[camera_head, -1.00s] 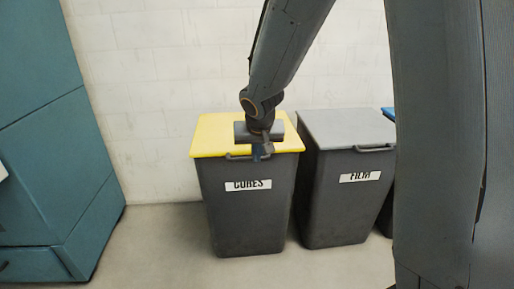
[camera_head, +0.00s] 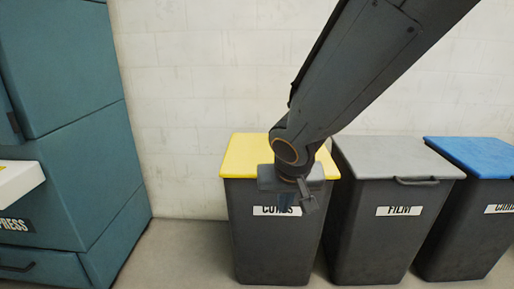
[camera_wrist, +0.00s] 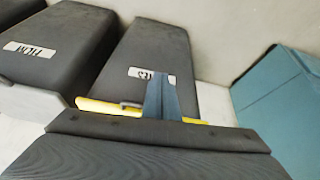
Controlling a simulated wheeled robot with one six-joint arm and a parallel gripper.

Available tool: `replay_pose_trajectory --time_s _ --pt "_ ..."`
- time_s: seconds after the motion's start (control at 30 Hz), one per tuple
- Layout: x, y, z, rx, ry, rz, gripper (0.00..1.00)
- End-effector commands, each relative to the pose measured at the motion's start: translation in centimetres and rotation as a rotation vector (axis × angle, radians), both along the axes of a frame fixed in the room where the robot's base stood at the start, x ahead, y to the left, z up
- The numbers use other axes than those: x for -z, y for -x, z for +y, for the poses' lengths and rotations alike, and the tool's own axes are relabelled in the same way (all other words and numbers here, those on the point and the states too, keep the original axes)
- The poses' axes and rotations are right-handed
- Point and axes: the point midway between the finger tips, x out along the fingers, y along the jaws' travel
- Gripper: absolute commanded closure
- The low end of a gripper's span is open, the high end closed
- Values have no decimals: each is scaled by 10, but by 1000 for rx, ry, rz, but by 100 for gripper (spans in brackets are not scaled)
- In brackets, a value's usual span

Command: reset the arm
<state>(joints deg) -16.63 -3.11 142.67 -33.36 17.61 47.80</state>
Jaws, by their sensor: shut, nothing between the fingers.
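My gripper (camera_head: 291,203) hangs at the end of my arm, in front of the yellow-lidded bin in the head view. Its fingers are shut and empty. In the wrist view the closed fingers (camera_wrist: 163,98) point toward the front of that bin and cover part of its label. My arm comes down from the upper right of the head view and hides part of the yellow lid. I cannot tell how far the fingertips are from the bin.
The CORES or CUBES bin (camera_head: 250,240) has a shut yellow lid. To its right stand the grey-lidded FILM bin (camera_head: 370,245) and a blue-lidded bin (camera_head: 465,235). A teal machine (camera_head: 65,120) stands at the left. Floor (camera_head: 185,255) shows between it and the bins.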

Motion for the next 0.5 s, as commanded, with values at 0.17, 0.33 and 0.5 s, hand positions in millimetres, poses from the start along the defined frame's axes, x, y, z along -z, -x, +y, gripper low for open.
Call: replay_pose_trajectory --time_s 0.17,0.33,0.5 --pt "20 55 50 -185 40 141 100" --pt "33 103 82 -340 57 256 100" --pt "39 137 101 -444 60 330 100"
